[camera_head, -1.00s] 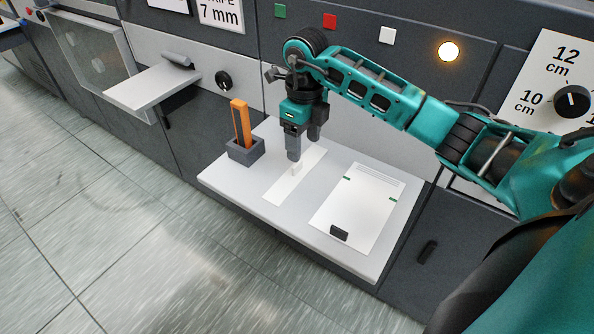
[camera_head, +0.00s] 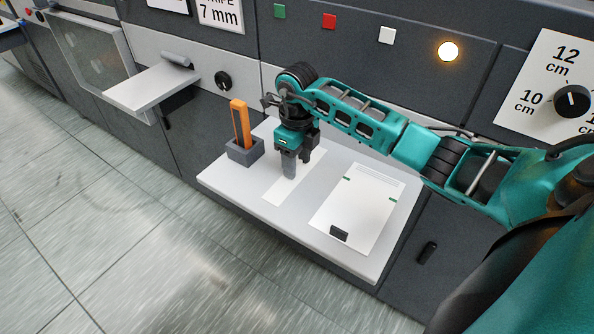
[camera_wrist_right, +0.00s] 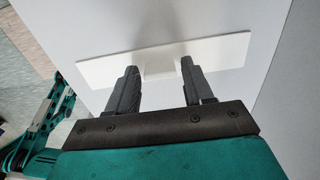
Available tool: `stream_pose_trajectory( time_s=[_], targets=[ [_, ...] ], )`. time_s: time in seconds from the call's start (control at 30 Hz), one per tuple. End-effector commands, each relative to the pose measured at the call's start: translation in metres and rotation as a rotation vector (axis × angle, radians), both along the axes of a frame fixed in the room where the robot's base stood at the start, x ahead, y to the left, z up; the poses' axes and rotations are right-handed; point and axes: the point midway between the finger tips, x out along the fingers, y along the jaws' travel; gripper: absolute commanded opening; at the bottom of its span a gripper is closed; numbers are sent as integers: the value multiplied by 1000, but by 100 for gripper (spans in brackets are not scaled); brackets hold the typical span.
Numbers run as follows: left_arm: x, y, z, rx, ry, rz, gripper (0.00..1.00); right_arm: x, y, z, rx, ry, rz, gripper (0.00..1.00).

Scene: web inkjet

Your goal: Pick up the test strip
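The test strip (camera_head: 274,194) is a long white strip lying flat on the light grey shelf (camera_head: 225,183). In the right wrist view the strip (camera_wrist_right: 228,52) runs across the picture, with a small raised white tab (camera_wrist_right: 160,68) near its middle. My right gripper (camera_head: 290,170) is low over the strip, pointing down. In the right wrist view my right gripper (camera_wrist_right: 159,68) is open, with one finger on each side of the tab. I cannot tell whether the fingers touch it. In the head view the gripper hides the tab.
A grey holder (camera_head: 245,153) with an orange tool (camera_head: 240,123) stands left of the strip. A white printed sheet (camera_head: 355,212) with a black block (camera_head: 339,233) lies to the right. The dark machine front rises behind. A dial (camera_head: 572,101) is at far right.

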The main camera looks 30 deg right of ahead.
Motion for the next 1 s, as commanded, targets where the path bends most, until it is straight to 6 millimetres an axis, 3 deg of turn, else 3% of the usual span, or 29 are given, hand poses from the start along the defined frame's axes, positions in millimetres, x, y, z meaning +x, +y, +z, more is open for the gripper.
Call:
stream_pose_trajectory(
  time_s=[0.43,0.77,1.0],
  targets=[
    [1,0,0,0,-2,0,43,0,0,0,0,0,0,8],
    [-1,0,0,1,3,0,43,0,0,5,0,-2,0,8],
    [-3,0,2,0,6,0,43,1,-1,35,-2,-6,1,8]
  ],
)
